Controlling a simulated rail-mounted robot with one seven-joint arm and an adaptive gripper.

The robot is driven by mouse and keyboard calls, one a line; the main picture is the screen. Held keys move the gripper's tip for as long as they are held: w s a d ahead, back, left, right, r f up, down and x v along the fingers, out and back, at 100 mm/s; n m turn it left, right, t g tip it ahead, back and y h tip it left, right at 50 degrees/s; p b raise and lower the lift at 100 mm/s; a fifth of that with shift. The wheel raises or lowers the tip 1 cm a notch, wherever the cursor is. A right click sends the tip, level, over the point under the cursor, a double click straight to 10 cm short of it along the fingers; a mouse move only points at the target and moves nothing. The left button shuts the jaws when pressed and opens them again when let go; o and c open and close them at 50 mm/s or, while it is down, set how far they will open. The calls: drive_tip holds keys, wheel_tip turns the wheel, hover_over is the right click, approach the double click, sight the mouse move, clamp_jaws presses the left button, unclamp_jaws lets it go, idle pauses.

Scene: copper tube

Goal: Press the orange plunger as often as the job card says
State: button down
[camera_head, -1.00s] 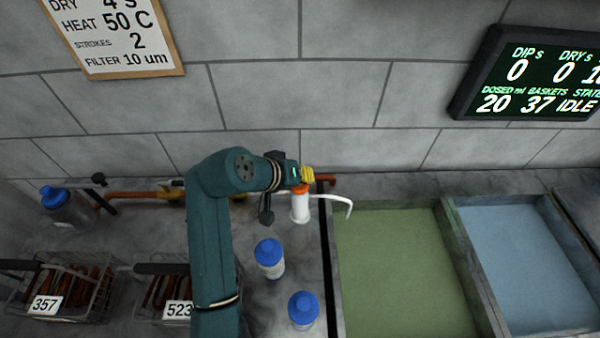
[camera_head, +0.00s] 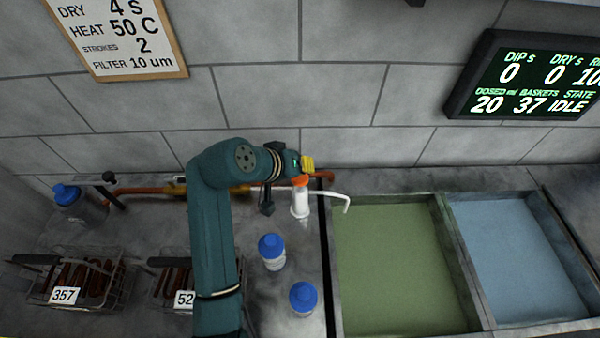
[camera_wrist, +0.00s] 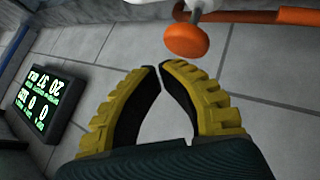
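The job card (camera_head: 118,35) on the wall reads strokes 2, heat 50 C, filter 10 um. The orange plunger (camera_head: 300,182) tops a white dispenser (camera_head: 300,203) with a curved spout reaching over the green tank. My gripper (camera_head: 308,163), with yellow fingers, is just above the plunger in the head view; whether it touches is hard to tell there. In the wrist view, the orange plunger (camera_wrist: 187,42) lies just beyond my fingertips (camera_wrist: 161,66), apart from them. The fingertips are almost together, with nothing between them. The display (camera_head: 528,78) reads dosed 20 ml, baskets 37, state IDLE.
Blue-capped bottles (camera_head: 272,251) stand in front of the dispenser. The green tank (camera_head: 400,262) and blue tank (camera_head: 518,258) lie to the right. Wire baskets (camera_head: 85,278) are at left. A copper pipe (camera_head: 140,190) runs along the wall.

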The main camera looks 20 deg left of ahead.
sight(304, 177)
wheel_tip(304, 177, up, 4)
drive_tip(key=p, duration=0.3)
drive_tip(key=shift+r+p, duration=0.2)
drive_tip(key=shift+p, duration=0.2)
drive_tip(key=shift+f, duration=0.1)
idle(1.3)
